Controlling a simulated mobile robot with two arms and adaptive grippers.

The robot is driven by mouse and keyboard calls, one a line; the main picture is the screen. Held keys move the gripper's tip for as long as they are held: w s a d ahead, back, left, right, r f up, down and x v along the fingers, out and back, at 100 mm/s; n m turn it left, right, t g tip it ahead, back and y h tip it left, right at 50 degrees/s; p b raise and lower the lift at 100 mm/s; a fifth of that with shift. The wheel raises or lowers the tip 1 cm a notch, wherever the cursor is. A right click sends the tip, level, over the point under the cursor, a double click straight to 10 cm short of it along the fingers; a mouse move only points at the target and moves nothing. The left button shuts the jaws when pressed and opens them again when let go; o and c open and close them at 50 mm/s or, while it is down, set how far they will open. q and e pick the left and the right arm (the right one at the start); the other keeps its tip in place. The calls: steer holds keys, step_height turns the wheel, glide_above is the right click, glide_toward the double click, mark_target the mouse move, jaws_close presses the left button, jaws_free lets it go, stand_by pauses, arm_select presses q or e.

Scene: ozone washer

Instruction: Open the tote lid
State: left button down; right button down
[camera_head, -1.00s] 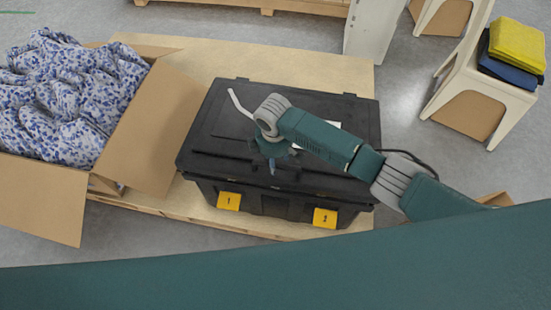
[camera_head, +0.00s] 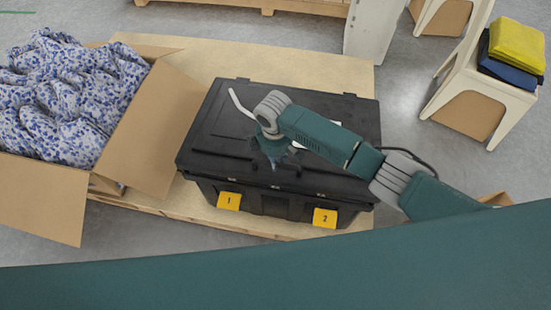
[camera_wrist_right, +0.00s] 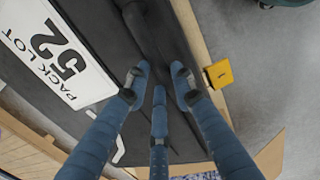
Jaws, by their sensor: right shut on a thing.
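The black tote (camera_head: 255,200) stands on a pallet, with its flat black lid (camera_head: 225,120) down. Two yellow tags, marked 1 (camera_head: 229,201) and 2 (camera_head: 325,218), sit on its front. My right gripper (camera_head: 274,163) is over the front middle of the lid, pointing down. In the right wrist view my right gripper's blue fingers (camera_wrist_right: 159,85) are closed in around a dark part of the lid (camera_wrist_right: 165,35); the exact contact is hard to see. A white "PACK LOT 52" label (camera_wrist_right: 60,55) lies on the lid beside them. My left gripper is out of view.
An open cardboard box (camera_head: 150,125) with blue-patterned cloth (camera_head: 70,95) stands close to the tote's left. A pale stool (camera_head: 490,100) with yellow and blue folded cloths (camera_head: 517,46) is at the right. Grey floor is free between stool and tote.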

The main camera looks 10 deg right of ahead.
steer(key=w+d+r+p, duration=0.1)
steer(key=w+r+p, duration=0.1)
steer(key=r, duration=0.4)
steer(key=w+d+r+g+p, duration=0.1)
steer(key=w+r+p, duration=0.1)
steer(key=w+r, duration=0.3)
steer(key=shift+w+d+r, duration=0.25)
steer(key=shift+r, duration=0.5)
steer(key=shift+s+a, duration=0.1)
steer(key=shift+s, duration=0.05)
